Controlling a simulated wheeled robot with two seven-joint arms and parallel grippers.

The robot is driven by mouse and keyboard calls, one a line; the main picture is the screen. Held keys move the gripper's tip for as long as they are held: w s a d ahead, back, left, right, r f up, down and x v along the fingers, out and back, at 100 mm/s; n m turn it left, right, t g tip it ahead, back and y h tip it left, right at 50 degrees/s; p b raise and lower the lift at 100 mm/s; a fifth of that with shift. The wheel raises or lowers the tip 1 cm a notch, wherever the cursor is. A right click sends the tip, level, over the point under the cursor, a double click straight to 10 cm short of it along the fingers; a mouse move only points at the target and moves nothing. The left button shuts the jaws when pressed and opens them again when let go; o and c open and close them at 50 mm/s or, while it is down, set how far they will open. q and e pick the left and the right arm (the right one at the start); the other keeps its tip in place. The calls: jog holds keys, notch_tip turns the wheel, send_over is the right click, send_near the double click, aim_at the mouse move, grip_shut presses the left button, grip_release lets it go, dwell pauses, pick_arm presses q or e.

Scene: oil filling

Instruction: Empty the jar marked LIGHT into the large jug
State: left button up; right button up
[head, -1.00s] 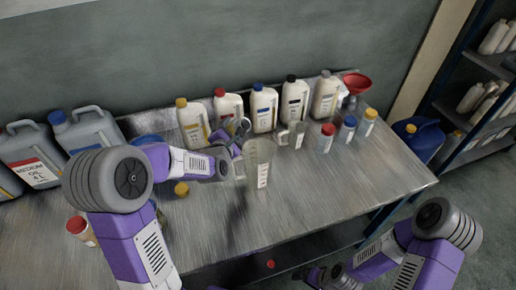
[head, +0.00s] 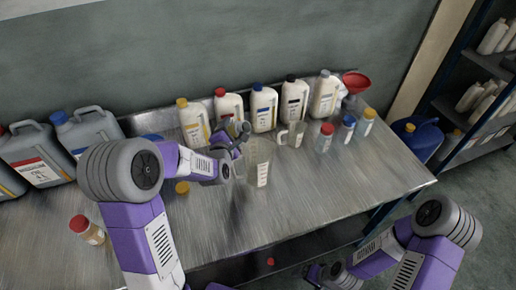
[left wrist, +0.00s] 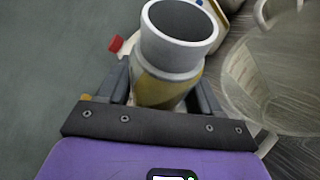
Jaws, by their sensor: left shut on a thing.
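My left gripper (head: 238,137) is shut on an open-topped jar (left wrist: 180,45) with a pale rim and a yellowish body. The jar shows best in the left wrist view, where its mouth tips toward the camera. No marking on it can be read. The large jug (head: 258,168) is clear, with a scale on its side, and stands upright on the table just right of the left gripper. In the left wrist view the jug (left wrist: 265,95) is at the right, beside the jar. My right arm is at lower right; its fingers do not show.
Large bottles (head: 264,107) line the back of the table (head: 310,200). A smaller jug (head: 292,134) and several capped jars (head: 347,130) stand right of the large jug. The front right is clear.

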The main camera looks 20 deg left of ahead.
aim_at(233, 132)
pick_arm(q)
jog(key=shift+w+a+r+m+t+p, duration=0.1)
jog(key=shift+r+m+t+p, duration=0.2)
jog(key=shift+r+m+p, duration=0.55)
jog(key=shift+f+m+t+y+p, duration=0.3)
jog(key=shift+f+m+y+p, duration=0.25)
jog(key=shift+p, duration=0.2)
dwell(0.6)
jog(key=shift+d+r+m+t+p, duration=0.3)
jog(key=shift+d+r+m+p, duration=0.35)
jog(key=shift+p, duration=0.45)
jog(key=shift+b, duration=0.3)
jog(key=shift+s+r+m+t+y+b, duration=0.2)
jog(key=shift+r+m+t+y+b, duration=0.15)
jog(key=shift+m+b, duration=0.45)
dwell(0.4)
jog(key=shift+d, duration=0.1)
jog(key=shift+b, duration=0.45)
jog(key=shift+d+f+m+t+b, duration=0.15)
jog(key=shift+f+m+t+b, duration=0.1)
jog(key=shift+m+b, duration=0.75)
